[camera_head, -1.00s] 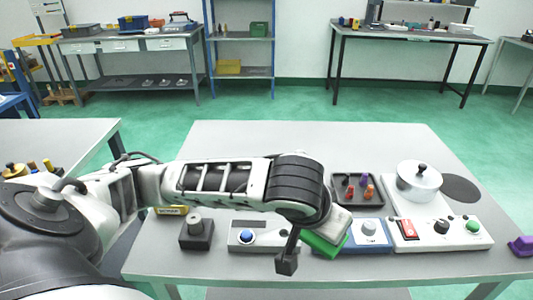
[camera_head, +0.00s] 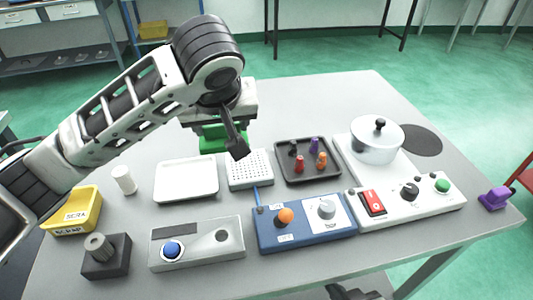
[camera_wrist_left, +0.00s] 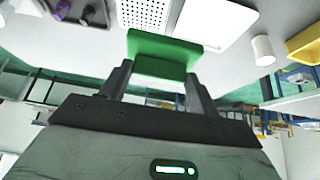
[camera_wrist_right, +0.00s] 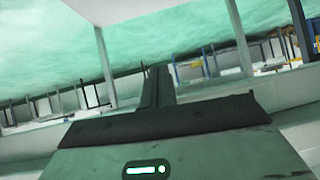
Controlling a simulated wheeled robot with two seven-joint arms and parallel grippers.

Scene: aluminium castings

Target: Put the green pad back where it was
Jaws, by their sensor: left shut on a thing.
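The green pad (camera_head: 212,138) is in my left gripper, raised over the far left part of the table. In the left wrist view the green pad (camera_wrist_left: 164,48) sits across the fingertips, and my left gripper (camera_wrist_left: 160,78) is shut on it. The perforated white plate (camera_head: 250,170) and the empty white tray (camera_head: 187,180) lie nearer than the pad in the head view. The gripper and arm partly hide the pad in the head view. My right gripper (camera_wrist_right: 157,86) shows its fingers together in its wrist view, empty, away from the objects.
A dark tray (camera_head: 297,177) holds several coloured pegs. A lidded pot (camera_head: 376,145) stands on the white control unit. A blue box (camera_head: 300,232), grey button box (camera_head: 200,245), dark knob block (camera_head: 107,262), white cylinder (camera_head: 124,181) and yellow scrap bin (camera_head: 75,215) stand around. The table's far middle is clear.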

